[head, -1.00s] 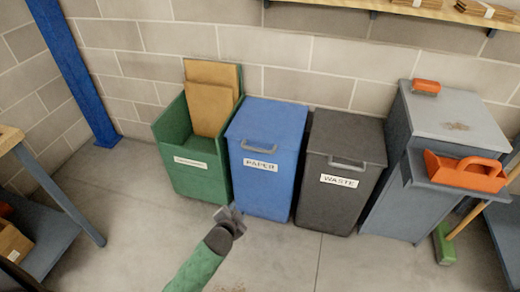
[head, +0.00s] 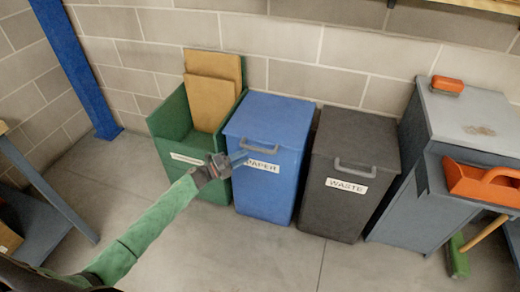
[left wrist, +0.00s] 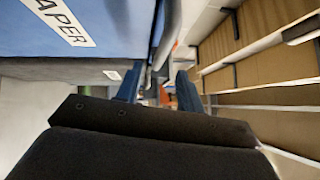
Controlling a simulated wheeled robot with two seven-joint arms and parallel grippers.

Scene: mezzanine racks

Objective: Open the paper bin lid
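The blue paper bin (head: 268,190) stands against the wall with its lid (head: 272,115) down. A grey bar handle (head: 262,149) is on the lid's front edge, above the white PAPER label (head: 264,167). My left gripper (head: 238,158) is at the bin's front left, by the left end of the handle, and covers part of the label. In the left wrist view, the two blue fingers (left wrist: 158,88) are apart, and the grey handle (left wrist: 169,35) shows ahead, roughly in line with the gap. I cannot tell whether they touch it. My right gripper is out of view.
A green bin (head: 175,135) holding cardboard stands left of the paper bin. A dark waste bin (head: 345,185) stands close on its right, then a grey cabinet (head: 425,205) with an orange carrier (head: 482,183). The floor in front is clear.

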